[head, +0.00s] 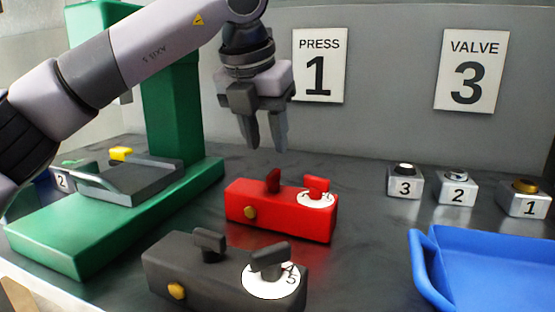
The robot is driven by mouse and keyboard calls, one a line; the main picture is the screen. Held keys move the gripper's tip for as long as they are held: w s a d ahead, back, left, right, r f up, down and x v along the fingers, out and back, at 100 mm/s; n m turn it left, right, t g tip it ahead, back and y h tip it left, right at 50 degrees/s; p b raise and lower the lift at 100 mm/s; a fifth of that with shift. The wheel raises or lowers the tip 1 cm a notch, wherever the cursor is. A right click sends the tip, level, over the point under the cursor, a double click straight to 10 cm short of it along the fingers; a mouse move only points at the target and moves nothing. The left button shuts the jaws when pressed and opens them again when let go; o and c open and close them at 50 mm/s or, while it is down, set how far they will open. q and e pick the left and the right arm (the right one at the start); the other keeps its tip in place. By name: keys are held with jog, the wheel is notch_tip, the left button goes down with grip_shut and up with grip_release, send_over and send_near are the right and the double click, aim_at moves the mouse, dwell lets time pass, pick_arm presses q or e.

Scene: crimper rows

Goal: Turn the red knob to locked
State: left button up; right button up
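A red crimper box (275,218) sits on the dark bench near the middle. A red knob (317,186) stands on a white dial at its right end; the dial markings are too small to read. A darker red lever (273,181) stands further left on the same box, with a yellow button (250,212) on the front. My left gripper (266,146) hangs above the box, fingers pointing down and apart, with nothing between them. It appears above the dark lever, up and left of the knob. My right gripper is not in view.
A grey box (215,280) with its own knob (270,257) stands in front. A green press (175,110) is at left. A blue tray (490,245) is at right, with numbered silver blocks (457,188) behind it. Wall signs (319,65) hang behind.

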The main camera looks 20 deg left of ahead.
aim_at(273, 172)
pick_arm(q)
jog(key=x, duration=0.6)
jog(key=shift+f+b, duration=0.2)
jog(key=shift+b, duration=0.2)
grip_shut()
